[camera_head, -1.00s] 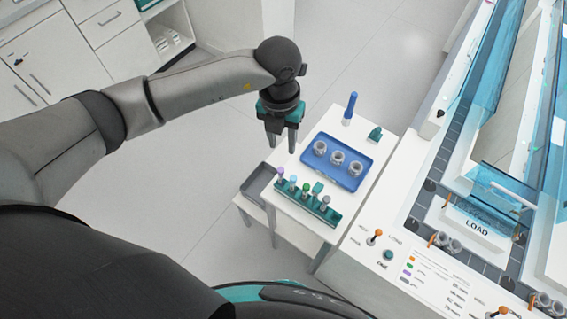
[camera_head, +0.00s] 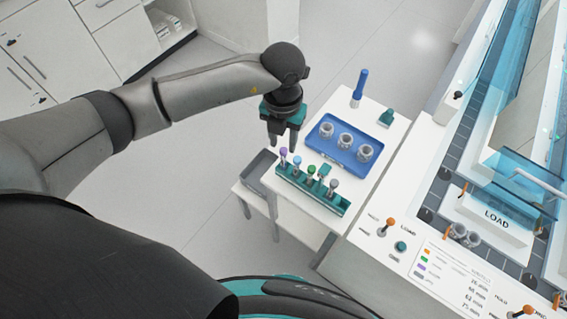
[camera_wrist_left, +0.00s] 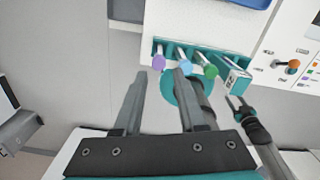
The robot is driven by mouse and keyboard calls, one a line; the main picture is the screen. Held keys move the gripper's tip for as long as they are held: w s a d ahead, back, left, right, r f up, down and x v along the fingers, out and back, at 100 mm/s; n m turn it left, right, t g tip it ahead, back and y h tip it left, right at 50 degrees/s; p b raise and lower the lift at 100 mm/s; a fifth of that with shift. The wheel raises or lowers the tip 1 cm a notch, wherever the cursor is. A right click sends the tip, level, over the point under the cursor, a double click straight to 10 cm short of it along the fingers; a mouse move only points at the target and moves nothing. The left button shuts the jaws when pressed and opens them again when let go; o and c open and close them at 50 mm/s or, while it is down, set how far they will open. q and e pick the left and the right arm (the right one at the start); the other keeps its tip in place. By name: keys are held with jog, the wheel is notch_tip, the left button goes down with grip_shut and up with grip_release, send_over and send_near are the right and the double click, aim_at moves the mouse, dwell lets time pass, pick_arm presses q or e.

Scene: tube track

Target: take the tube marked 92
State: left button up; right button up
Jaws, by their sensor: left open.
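A teal rack (camera_head: 315,192) on the small white table holds several upright tubes in a row: a purple-capped tube (camera_head: 283,153), a blue-capped tube (camera_head: 297,162), a green-capped tube (camera_head: 311,171) and a grey-topped one (camera_head: 333,185). My left gripper (camera_head: 283,147) is open and empty, near the purple end of the rack. In the left wrist view its fingers (camera_wrist_left: 163,72) appear near the purple cap (camera_wrist_left: 158,62) and blue cap (camera_wrist_left: 186,62); the green cap (camera_wrist_left: 211,71) is right of them.
A blue tray (camera_head: 334,151) with grey holders lies behind the rack. A blue pen-like object (camera_head: 360,85) and a small teal block (camera_head: 386,117) stand farther back. The track machine with its LOAD plate (camera_head: 490,222) and orange-topped lever (camera_head: 389,225) is to the right.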

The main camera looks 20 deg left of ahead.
aim_at(284, 150)
pick_arm(q)
jog(key=shift+w+f+b, duration=0.15)
jog(key=shift+f+b, duration=1.05)
jog(key=shift+f, duration=0.15)
jog(key=shift+w+f+b, duration=0.15)
jog(key=shift+f+b, duration=1.05)
jog(key=shift+f, duration=0.15)
grip_shut()
